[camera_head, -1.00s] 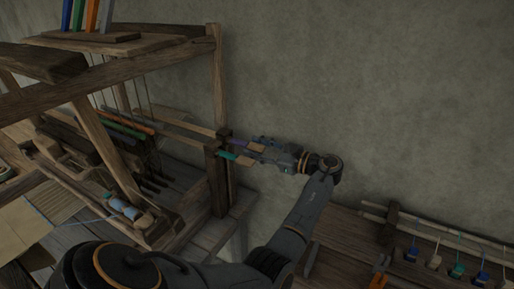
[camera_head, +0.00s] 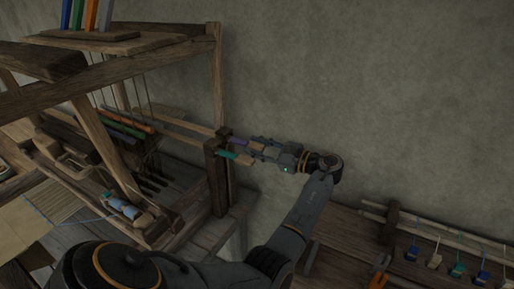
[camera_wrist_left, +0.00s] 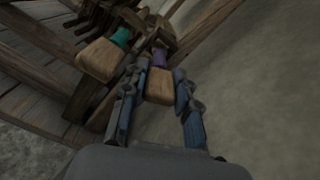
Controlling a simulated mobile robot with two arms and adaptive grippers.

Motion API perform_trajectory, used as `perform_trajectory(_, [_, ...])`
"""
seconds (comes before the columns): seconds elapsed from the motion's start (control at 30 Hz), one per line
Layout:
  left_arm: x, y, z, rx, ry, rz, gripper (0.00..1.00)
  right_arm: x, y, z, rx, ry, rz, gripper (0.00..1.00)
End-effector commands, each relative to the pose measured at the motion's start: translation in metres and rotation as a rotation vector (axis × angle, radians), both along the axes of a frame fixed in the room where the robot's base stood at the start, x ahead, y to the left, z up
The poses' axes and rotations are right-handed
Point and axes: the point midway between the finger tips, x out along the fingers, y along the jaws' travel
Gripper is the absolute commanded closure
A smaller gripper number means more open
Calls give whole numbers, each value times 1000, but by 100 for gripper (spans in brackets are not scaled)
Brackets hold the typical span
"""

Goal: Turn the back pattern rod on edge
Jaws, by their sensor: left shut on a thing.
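The back pattern rod, with a purple band (camera_head: 238,141), runs from the loom through the dark wooden post to a flat wooden handle at its right end. My left gripper (camera_head: 257,149) is shut on that handle. In the left wrist view the rod's handle (camera_wrist_left: 160,86) lies between the two fingers of the left gripper (camera_wrist_left: 157,98). The front pattern rod, with a teal band (camera_head: 227,155), lies beside it and nearer; its handle (camera_wrist_left: 99,61) is outside the fingers. The back rod's exact tilt is hard to tell. My right gripper is not in view.
The dark post (camera_head: 217,180) holds both rods close to the gripper. The loom frame (camera_head: 217,75) fills the left side. A grey wall is behind. A rack of small coloured tags (camera_head: 458,270) stands on the wooden bench at lower right.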

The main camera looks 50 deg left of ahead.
Motion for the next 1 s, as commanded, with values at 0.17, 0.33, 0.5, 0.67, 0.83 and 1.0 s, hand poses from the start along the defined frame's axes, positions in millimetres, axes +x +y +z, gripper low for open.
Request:
perform_trajectory(0.17, [-1, 1, -1, 27, -80, 1, 100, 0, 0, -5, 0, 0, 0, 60])
perform_trajectory(0.33, [-1, 1, -2, 66, -203, 2, 100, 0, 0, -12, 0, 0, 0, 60])
perform_trajectory(0.5, [-1, 0, -2, 104, -324, 1, 100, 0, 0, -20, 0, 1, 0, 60])
perform_trajectory(0.67, [-1, 0, -2, 134, -420, 1, 100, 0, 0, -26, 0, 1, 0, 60])
perform_trajectory(0.83, [-2, 0, -2, 157, -492, 2, 100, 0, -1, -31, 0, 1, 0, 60])
perform_trajectory(1.0, [-2, 0, -1, 170, -531, 2, 100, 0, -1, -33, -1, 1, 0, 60])
